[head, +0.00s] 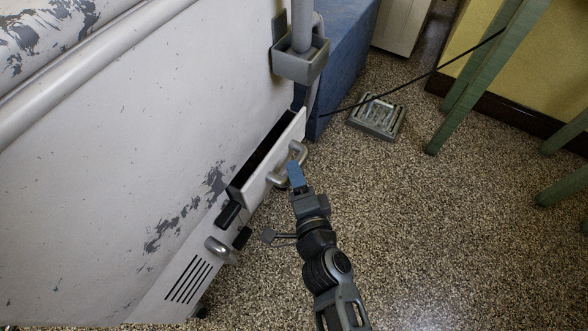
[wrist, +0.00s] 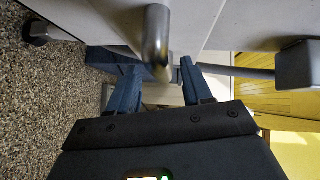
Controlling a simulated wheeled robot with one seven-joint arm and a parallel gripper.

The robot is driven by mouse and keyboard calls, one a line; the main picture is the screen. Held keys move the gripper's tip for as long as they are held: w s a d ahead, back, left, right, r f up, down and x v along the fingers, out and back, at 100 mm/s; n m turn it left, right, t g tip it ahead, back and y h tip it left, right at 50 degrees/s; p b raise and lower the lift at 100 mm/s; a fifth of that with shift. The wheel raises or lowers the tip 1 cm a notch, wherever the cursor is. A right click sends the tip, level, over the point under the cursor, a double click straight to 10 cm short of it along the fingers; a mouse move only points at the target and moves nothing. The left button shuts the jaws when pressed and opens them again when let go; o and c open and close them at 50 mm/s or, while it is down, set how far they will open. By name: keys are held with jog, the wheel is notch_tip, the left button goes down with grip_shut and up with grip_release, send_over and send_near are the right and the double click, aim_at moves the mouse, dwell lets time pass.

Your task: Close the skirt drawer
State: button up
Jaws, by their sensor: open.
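The skirt drawer (head: 258,178) is a pale, narrow drawer low on the side of the white, chipped washer (head: 130,130). It stands open, with a dark gap between its front and the washer body. Its grey bar handle (head: 298,150) is on the front face; it also shows in the wrist view (wrist: 157,42). My gripper (head: 293,168) is at the handle, with blue fingers open. In the wrist view my gripper (wrist: 160,68) has a finger on each side of the handle's end. I cannot tell whether they touch it.
A second grey handle (head: 221,250) and a vented panel (head: 188,279) sit below the drawer. A grey bracket (head: 301,62) holds a post above it. A black cable (head: 425,75) runs to green legs (head: 485,60). A metal grate (head: 378,117) lies on the speckled floor. Floor at right front is clear.

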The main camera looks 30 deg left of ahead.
jog(key=shift+x, duration=1.35)
jog(key=shift+c, duration=0.4)
grip_shut()
